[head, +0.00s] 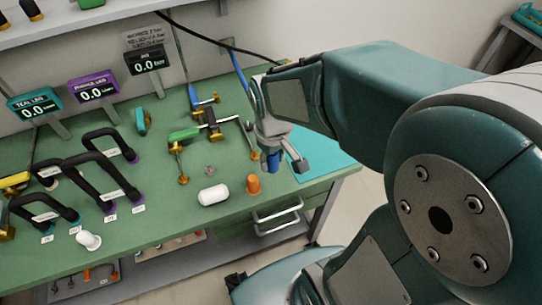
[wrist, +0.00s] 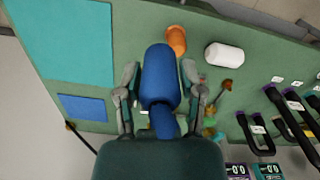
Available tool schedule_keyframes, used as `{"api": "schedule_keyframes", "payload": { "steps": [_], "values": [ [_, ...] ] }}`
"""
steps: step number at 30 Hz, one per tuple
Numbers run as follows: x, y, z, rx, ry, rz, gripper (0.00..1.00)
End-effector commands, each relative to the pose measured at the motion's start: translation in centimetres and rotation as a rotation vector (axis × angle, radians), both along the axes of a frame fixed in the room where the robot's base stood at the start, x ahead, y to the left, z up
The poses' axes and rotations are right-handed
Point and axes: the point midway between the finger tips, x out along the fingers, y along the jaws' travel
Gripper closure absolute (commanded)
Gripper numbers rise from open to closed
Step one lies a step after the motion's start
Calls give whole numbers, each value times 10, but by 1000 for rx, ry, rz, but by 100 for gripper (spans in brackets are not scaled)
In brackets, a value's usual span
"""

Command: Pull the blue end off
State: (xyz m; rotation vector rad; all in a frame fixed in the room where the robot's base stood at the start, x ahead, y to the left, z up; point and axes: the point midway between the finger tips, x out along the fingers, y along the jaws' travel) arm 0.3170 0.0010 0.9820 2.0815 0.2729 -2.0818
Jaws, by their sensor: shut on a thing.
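The blue end (wrist: 160,75) is a rounded blue piece held between the two fingers of my gripper (wrist: 160,95) in the wrist view. In the head view, my gripper (head: 278,158) is over the right part of the green bench, and the lower tip of the blue end (head: 273,162) shows between its fingers. My gripper is shut on it. The fingers and palm hide part of the piece in the head view. I cannot tell whether it touches anything below.
An orange piece (head: 253,184) and a white cylinder (head: 213,195) stand or lie near my gripper on the green bench (head: 160,215). A teal mat (head: 322,150) lies at the right.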

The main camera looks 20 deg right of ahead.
Motion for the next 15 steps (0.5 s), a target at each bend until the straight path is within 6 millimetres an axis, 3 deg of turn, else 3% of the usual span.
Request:
{"api": "schedule_keyframes", "payload": {
  "steps": [15],
  "values": [
    [0, 0, 23, 0, -1, 0, 98]
  ]
}}
